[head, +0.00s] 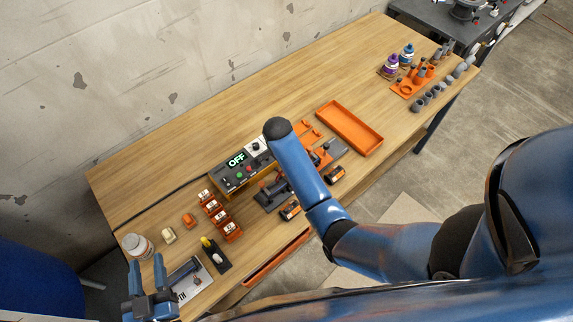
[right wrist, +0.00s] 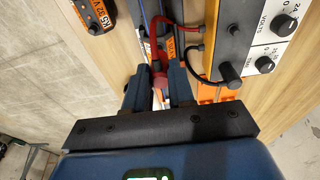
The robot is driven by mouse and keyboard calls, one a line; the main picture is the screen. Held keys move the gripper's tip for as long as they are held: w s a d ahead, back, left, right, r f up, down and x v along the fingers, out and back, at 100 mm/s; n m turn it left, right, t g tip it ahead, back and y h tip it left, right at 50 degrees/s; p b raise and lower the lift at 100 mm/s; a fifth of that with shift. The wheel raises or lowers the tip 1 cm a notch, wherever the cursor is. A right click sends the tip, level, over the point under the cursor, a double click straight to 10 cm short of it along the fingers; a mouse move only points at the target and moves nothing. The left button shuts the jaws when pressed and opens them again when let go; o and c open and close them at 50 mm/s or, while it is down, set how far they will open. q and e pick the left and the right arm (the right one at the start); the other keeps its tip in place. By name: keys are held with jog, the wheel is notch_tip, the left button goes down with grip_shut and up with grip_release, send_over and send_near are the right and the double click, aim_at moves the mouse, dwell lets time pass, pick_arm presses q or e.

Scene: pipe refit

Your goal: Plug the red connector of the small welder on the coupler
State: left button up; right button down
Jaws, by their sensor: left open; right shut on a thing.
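In the right wrist view my right gripper (right wrist: 158,84) is shut on the red connector (right wrist: 160,76). A red cable rises from it and loops right. Orange and white parts lie just past the fingertips; I cannot tell whether the connector touches a coupler. A grey and yellow box with dials (right wrist: 250,45), apparently the welder, stands close right of the fingers. In the head view the control box with a green OFF display (head: 238,168) stands mid-table; my right arm hides the right gripper. My left gripper (head: 150,291) is open and empty at the lower left.
A black cable with a dark plug (right wrist: 229,73) runs at the grey box. An orange tray (head: 349,128) lies right of my right arm. Orange-and-white parts (head: 212,207) stand in a row before the control box.

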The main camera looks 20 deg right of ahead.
jog(key=shift+f, duration=0.3)
dwell(0.4)
jog(key=shift+f, duration=0.3)
jog(key=shift+f+b, duration=0.4)
jog(key=shift+f, duration=0.25)
dwell(1.0)
jog(key=c, duration=0.9)
grip_release()
jog(key=shift+o, duration=0.4)
jog(key=shift+o, duration=0.5)
jog(key=shift+r, duration=0.2)
